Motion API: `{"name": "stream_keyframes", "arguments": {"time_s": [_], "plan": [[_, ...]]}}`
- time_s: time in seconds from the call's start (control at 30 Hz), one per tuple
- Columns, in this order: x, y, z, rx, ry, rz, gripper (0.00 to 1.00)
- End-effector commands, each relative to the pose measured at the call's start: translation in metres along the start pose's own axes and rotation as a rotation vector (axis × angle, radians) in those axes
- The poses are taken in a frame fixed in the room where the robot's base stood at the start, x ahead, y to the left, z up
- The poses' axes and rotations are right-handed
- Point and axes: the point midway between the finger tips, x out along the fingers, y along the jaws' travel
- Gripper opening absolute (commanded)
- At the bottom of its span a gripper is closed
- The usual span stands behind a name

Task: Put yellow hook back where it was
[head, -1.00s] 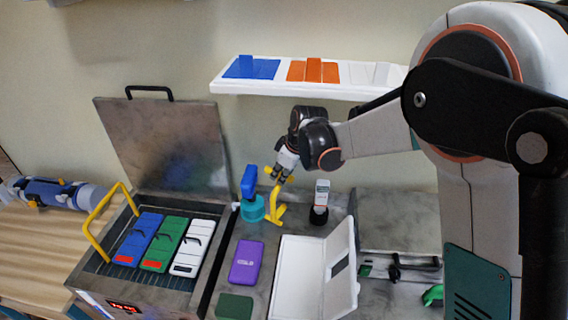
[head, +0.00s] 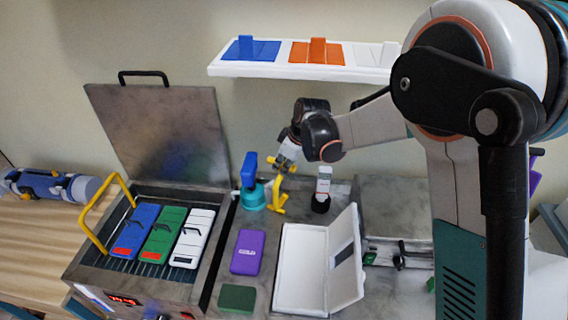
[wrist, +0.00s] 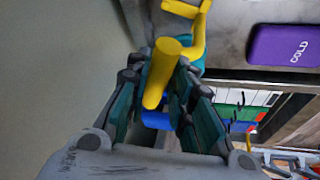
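The yellow hook (head: 279,198) stands roughly upright over the grey worktop, between a teal bottle with a blue top and a white bottle with a black base. My gripper (head: 284,161) is at its upper end. In the wrist view a yellow bar of the hook (wrist: 163,75) lies between the two teal-padded fingers (wrist: 168,100), which appear closed on it. Its lower part curves away beyond the fingertips. I cannot tell whether its foot touches the worktop.
The teal bottle (head: 252,197) is close left of the hook; the white bottle (head: 322,187) is to its right. In front are a purple pack (head: 247,252) and an open white case (head: 303,266). An open-lidded metal unit (head: 187,286) stands left. A white shelf (head: 300,71) overhangs behind.

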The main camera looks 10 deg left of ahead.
Motion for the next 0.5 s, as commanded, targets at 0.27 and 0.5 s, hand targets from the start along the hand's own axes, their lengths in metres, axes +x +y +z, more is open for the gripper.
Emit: {"name": "stream_keyframes", "arguments": {"time_s": [0.27, 0.5], "plan": [[-0.0006, 0.0, -0.0001, 0.0, 0.0, 0.0, 0.38], [-0.0093, 0.0006, -0.0015, 0.001, 0.0, 0.0, 0.38]]}}
